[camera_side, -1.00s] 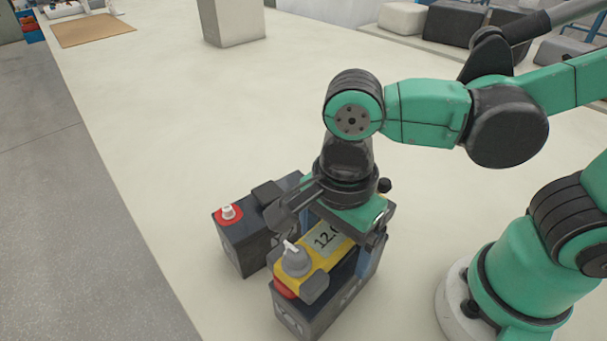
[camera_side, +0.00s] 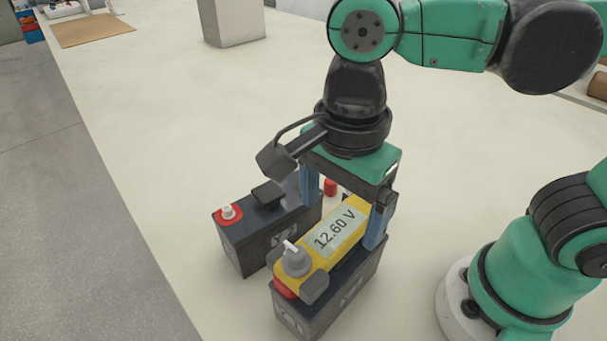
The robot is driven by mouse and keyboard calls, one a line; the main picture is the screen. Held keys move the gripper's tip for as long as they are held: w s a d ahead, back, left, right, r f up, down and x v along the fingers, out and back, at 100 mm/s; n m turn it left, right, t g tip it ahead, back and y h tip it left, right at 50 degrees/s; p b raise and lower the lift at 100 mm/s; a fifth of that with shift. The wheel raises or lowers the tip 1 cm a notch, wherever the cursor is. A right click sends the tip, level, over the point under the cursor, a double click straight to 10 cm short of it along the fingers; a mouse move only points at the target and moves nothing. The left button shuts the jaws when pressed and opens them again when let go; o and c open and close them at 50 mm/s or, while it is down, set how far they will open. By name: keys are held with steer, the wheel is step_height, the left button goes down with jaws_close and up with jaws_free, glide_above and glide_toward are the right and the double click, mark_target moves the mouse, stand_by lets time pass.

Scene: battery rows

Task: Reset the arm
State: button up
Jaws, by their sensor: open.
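My gripper (camera_side: 343,203) is open and points down. Its two blue fingers stand apart, one on each side of a yellow meter, near the meter's far end. The yellow meter (camera_side: 315,243) has a grey knob and a display reading 12.60 V. It lies on top of the right dark battery (camera_side: 345,292). I cannot tell whether the fingers touch it. The left dark battery (camera_side: 245,240) stands beside it, with a red-ringed white terminal on top. The batteries' far ends are partly hidden by my gripper.
A small red piece (camera_side: 330,187) shows behind the meter, between the fingers. A grey block (camera_side: 232,22) stands at the back of the pale table (camera_side: 150,120). A brown mat (camera_side: 95,30) lies at the back left. The table is clear left of and behind the batteries.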

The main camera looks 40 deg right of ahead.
steer(key=shift+w+a+r+n+t+y, duration=0.25)
steer(key=shift+w+a+n+y, duration=0.15)
steer(key=shift+w+a+n, duration=0.1)
steer(key=shift+w+a+r+n+t+y, duration=0.15)
steer(key=shift+w+a+r+n+y, duration=0.1)
steer(key=shift+w+a+n+y, duration=0.2)
steer(key=w+d+n+t+y, duration=0.2)
steer(key=w+d+n+t, duration=0.2)
steer(key=w+n, duration=0.15)
steer(key=d+f+n+t+h, duration=0.2)
steer(key=d+f+n+h, duration=0.1)
steer(key=d+n, duration=0.6)
steer(key=shift+w+d+n+h, duration=0.35)
steer(key=shift+w+d+n, duration=0.05)
steer(key=shift+d, duration=0.75)
